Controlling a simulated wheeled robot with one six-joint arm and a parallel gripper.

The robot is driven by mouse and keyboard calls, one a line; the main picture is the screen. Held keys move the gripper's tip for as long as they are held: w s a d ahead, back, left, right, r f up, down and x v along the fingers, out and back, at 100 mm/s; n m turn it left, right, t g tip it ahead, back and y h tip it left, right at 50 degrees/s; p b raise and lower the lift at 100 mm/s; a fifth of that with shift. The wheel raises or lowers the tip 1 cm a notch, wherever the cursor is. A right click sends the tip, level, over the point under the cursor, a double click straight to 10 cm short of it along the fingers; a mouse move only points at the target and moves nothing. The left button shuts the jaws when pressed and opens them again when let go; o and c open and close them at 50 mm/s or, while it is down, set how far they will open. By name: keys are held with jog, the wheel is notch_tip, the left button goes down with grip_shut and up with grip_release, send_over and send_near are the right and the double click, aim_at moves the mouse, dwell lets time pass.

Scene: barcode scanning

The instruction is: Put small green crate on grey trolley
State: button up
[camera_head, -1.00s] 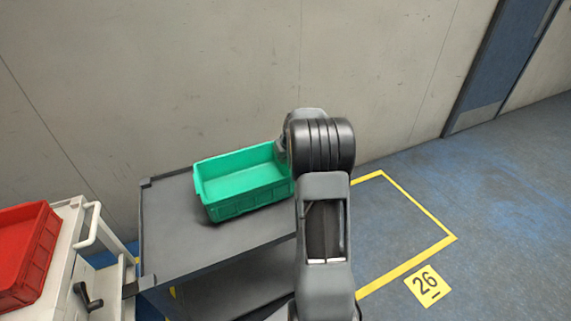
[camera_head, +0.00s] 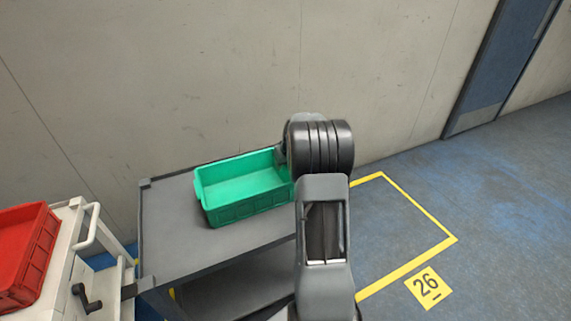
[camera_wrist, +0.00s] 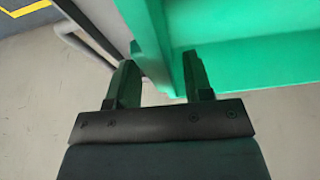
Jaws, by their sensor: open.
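The small green crate (camera_head: 243,200) is empty and stands upright on the top of the grey trolley (camera_head: 165,235), toward its right part in the head view. In the wrist view the green crate (camera_wrist: 245,50) fills the upper right. My gripper (camera_wrist: 160,85) is open, with one finger on each side of the crate's wall edge. I cannot tell whether the fingers touch the wall. In the head view my arm hides the gripper and the crate's right end.
A white cart (camera_head: 75,250) with a red crate (camera_head: 25,255) stands at the left, close to the trolley. A wall (camera_head: 180,80) is behind the trolley. Yellow floor lines (camera_head: 420,207) and a "26" marker (camera_head: 428,288) lie at the right, where the floor is clear.

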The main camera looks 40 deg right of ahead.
jog(key=d+p+v, duration=0.1)
jog(key=p+v, duration=0.1)
jog(key=v, duration=0.9)
jog(key=s+a+r, duration=0.1)
jog(key=s+a, duration=0.2)
jog(key=a, duration=0.3)
jog(key=s+a+r+n, duration=0.1)
jog(key=s+a, duration=0.1)
jog(key=a, duration=0.5)
jog(key=s+a+r, duration=0.1)
jog(key=s+a, duration=0.2)
jog(key=a, duration=0.3)
jog(key=s+a+f+n+g, duration=0.1)
jog(key=s+a+f, duration=0.2)
jog(key=s+a, duration=0.5)
jog(key=s, duration=0.3)
jog(key=shift+a, duration=0.25)
jog(key=shift+r, duration=0.1)
notch_tip(320, 180, up, 20)
jog(key=p, duration=1.8)
jog(key=shift+w+a+r+y+p, duration=0.15)
jog(key=shift+a+y+p, duration=0.2)
jog(key=shift+a+y, duration=0.05)
